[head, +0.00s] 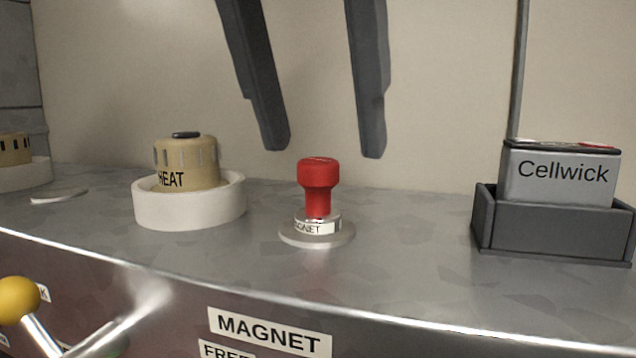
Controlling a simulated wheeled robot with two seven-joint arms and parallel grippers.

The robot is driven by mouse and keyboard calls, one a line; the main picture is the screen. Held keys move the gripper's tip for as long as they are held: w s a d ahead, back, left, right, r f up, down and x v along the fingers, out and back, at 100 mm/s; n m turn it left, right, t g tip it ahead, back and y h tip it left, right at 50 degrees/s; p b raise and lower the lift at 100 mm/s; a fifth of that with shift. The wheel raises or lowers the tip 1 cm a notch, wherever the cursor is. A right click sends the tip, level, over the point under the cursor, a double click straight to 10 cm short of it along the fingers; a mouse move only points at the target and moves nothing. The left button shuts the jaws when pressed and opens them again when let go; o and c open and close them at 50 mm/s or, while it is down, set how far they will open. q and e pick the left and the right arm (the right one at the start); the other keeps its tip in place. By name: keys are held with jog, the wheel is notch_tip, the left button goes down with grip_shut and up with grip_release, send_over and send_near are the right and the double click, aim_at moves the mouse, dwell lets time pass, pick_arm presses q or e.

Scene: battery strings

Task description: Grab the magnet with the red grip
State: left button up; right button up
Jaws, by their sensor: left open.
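The magnet (317,228) stands upright on the grey metal counter, with a red grip (318,178) on top and a label around its silver lower part. It sits on a round pale disc. My left gripper (324,152) is open, its two dark fingers pointing down from the top of the view. The fingertips appear above the red grip in the picture, one to each side, and nothing is between them. I cannot tell how far they are from the grip in depth. My right gripper is not in view.
A tan HEAT knob (187,165) sits in a white ring (190,207) to the left. A Cellwick battery (560,175) stands in a dark holder (556,232) at right. A yellow ball-ended lever (18,299) is at lower left. The counter around the magnet is clear.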

aim_at(315, 161)
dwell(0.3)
pick_arm(q)
jog(key=shift+w+a+f+p, duration=0.1)
jog(key=shift+w+f+p, duration=0.3)
jog(key=shift+f+p, duration=0.45)
jog(key=shift+p+x, duration=0.5)
jog(key=shift+x, duration=0.5)
jog(key=shift+w+f, duration=0.2)
jog(key=shift+f, duration=0.55)
jog(key=shift+c, duration=0.2)
grip_shut()
jog(key=shift+r, duration=0.15)
